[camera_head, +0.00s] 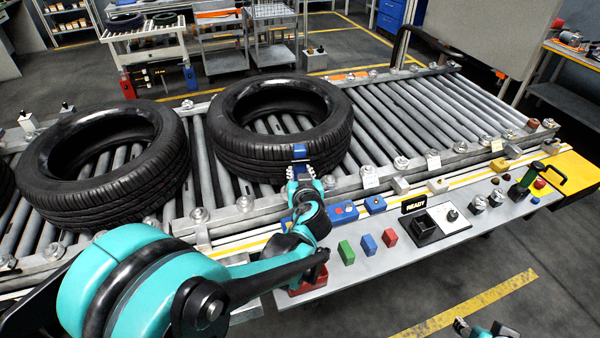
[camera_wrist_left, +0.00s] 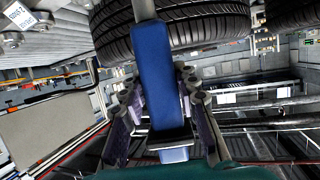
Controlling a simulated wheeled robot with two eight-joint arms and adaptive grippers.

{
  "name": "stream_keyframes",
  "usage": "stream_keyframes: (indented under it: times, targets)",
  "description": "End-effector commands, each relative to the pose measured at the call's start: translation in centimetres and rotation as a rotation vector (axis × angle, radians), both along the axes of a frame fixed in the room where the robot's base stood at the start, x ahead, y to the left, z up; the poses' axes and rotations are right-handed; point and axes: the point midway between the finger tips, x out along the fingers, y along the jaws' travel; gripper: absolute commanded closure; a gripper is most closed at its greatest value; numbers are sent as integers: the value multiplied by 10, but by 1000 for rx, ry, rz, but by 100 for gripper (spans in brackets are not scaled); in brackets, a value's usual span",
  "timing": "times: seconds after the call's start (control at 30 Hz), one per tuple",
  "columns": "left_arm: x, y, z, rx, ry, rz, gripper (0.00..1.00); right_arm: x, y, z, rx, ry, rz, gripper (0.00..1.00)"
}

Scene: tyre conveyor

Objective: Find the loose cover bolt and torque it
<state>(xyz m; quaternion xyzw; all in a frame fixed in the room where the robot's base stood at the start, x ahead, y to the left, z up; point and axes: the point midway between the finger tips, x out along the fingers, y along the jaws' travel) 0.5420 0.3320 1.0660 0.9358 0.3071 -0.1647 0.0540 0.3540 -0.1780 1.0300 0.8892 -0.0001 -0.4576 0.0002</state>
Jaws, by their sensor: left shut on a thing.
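My left gripper (camera_head: 300,173) is shut on a blue-handled tool (camera_wrist_left: 157,75), held at the near side of the conveyor, in front of the middle tyre (camera_head: 280,125). The handle stands up between the fingers in the left wrist view, with a grey shaft at its top; the tool's working end is not clear. Round silver bolt heads sit along the conveyor's near rail, one left of my arm (camera_head: 199,215) and others to the right (camera_head: 401,163). I cannot tell which bolt is loose. Part of my right gripper (camera_head: 462,326) shows at the bottom edge, mostly cut off.
Another tyre (camera_head: 105,165) lies on the rollers at left. The rollers (camera_head: 430,105) at right are bare. A black hoop (camera_head: 420,45) rises behind the conveyor.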

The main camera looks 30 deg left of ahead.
Motion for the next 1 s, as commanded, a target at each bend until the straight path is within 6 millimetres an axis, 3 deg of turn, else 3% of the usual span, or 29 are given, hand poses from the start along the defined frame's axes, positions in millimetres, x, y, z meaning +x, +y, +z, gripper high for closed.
stream_keyframes:
  times: [0.63, 1.0]
  targets:
    - [0, 0, -58, 1, 0, -1, 100, 0, 0, -54, 0, 0, 0, 60]
    - [0, -1, -54, 1, 0, -1, 100, 0, 0, -50, 0, 0, 0, 60]
